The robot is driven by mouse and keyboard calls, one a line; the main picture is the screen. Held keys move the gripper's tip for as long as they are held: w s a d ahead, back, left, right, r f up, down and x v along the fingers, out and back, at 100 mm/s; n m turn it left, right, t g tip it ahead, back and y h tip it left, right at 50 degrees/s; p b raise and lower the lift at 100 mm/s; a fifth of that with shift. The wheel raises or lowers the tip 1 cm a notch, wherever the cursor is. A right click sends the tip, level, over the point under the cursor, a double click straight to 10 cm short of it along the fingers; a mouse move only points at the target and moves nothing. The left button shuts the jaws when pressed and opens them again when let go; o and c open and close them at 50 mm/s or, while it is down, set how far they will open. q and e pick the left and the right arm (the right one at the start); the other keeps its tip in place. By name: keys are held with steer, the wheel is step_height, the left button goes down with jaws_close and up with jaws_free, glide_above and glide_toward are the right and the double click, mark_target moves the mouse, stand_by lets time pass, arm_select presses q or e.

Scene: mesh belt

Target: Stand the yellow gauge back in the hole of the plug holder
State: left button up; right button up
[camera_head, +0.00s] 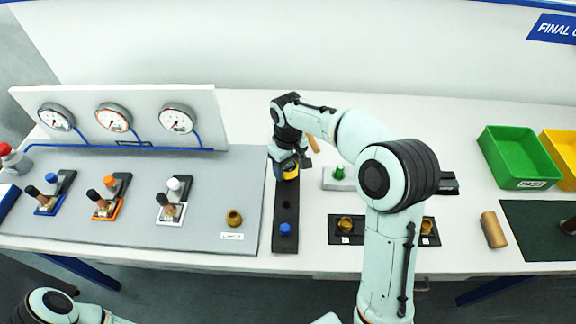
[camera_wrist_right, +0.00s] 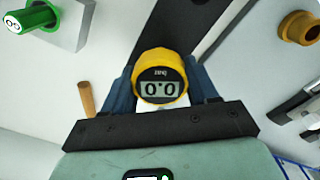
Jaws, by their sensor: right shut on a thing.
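The yellow gauge (camera_head: 291,173) is between the fingers of my right gripper (camera_head: 289,166). In the right wrist view the gauge (camera_wrist_right: 161,75) faces the camera, its display reading 0.0, with the blue fingers of the right gripper (camera_wrist_right: 162,92) shut on its sides. A long dark strip (camera_head: 285,213), which looks like the plug holder, lies below the gripper with a blue plug (camera_head: 285,229) at its near end. The gripper hides the strip's far end, and I cannot tell whether the gauge touches it. My left gripper is out of view.
A white block with a green plug (camera_head: 339,173) stands right of the strip. A dark plate (camera_head: 378,241) with brass rings is nearer. The grey panel (camera_head: 130,222) with gauges and valves is left. A green bin (camera_head: 517,157) and a brown cylinder (camera_head: 494,229) are right.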

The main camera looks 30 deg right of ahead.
mark_target(288, 173)
steer(key=shift+f+b, duration=0.55)
steer(key=shift+f, duration=0.95)
steer(key=o, duration=1.3)
